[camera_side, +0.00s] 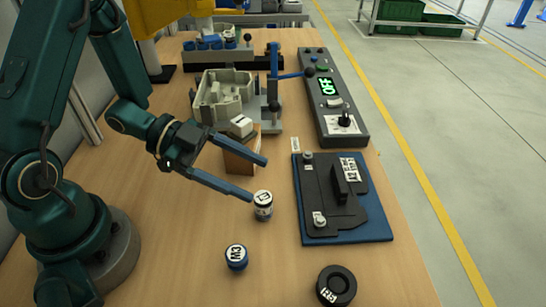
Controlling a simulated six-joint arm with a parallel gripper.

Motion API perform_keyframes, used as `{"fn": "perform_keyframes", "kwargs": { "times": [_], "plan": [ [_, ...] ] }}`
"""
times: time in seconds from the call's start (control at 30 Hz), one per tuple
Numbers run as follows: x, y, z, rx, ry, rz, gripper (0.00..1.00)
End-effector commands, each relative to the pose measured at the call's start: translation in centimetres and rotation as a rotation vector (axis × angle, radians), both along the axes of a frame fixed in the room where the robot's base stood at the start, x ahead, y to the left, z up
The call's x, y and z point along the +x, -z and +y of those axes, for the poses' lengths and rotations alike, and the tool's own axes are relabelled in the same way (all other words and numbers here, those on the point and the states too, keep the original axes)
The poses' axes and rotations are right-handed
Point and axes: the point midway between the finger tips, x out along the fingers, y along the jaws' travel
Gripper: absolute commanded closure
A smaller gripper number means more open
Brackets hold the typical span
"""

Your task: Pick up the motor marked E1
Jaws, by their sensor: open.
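A small white and dark cylinder (263,207) stands upright on the wooden table, with a short label on top that looks like E1 but is too small to read surely. My gripper (258,180) is open and empty, its two long blue-grey fingers spread and pointing right. The lower fingertip is close to the cylinder's upper left side in the picture; I cannot tell whether they touch. A blue cylinder (236,258) with a white label, perhaps MX3, stands nearer the front.
A black ring (337,286) lies at the front. A blue plate (375,227) with a dark fixture is at the right. A wooden block (240,158) with a white-topped part is behind the fingers.

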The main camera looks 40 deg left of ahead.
Motion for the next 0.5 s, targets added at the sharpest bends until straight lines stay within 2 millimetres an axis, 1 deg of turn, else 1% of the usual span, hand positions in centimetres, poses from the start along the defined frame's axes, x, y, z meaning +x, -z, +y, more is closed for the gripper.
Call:
{"fn": "perform_keyframes", "kwargs": {
  "times": [0.03,0.1,0.2,0.37,0.5],
  "plan": [
    [-0.6,0.9,0.1,-0.028,-0.003,0.046,0.26],
    [-1.1,1.8,0.3,-0.046,-0.014,0.090,0.26],
    [-1.4,2.5,0.5,-0.065,-0.036,0.127,0.26],
    [-1.2,2.9,0.2,-0.072,-0.049,0.141,0.26],
    [-0.6,3.5,-1.0,-0.072,-0.045,0.142,0.26]
  ]
}}
